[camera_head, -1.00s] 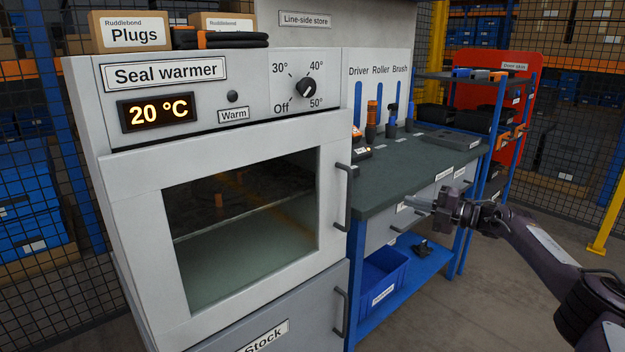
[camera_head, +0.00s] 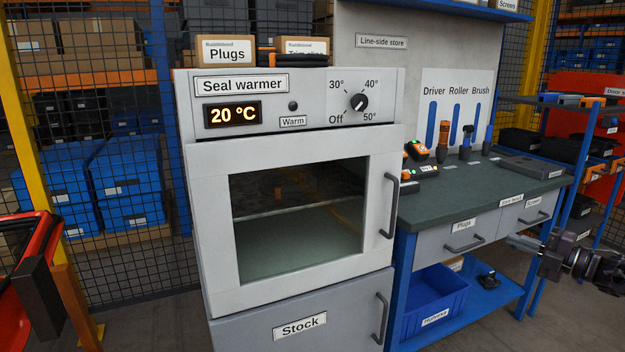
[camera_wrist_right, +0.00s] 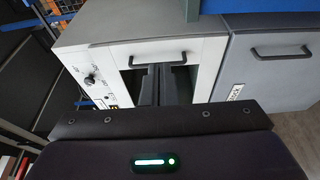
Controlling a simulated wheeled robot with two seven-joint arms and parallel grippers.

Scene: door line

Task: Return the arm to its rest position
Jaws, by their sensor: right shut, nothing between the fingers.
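My right gripper (camera_head: 515,243) shows at the right edge of the head view, in front of the bench's drawers. It is shut and empty. In the right wrist view its dark fingers (camera_wrist_right: 160,86) are together, in line with the seal warmer's door (camera_wrist_right: 205,60) and overlapping its handle in the picture; I cannot tell the gap. The seal warmer (camera_head: 205,220) stands in the middle of the head view with its door closed and its display at 20 °C. My left gripper is not in view.
The green-topped workbench (camera_head: 480,195) stands right of the warmer, with tools and grey drawers. A blue bin (camera_head: 430,300) sits on its lower shelf. The closed Stock drawer (camera_head: 300,300) is under the warmer. A red-framed object (camera_head: 30,255) stands at the left edge.

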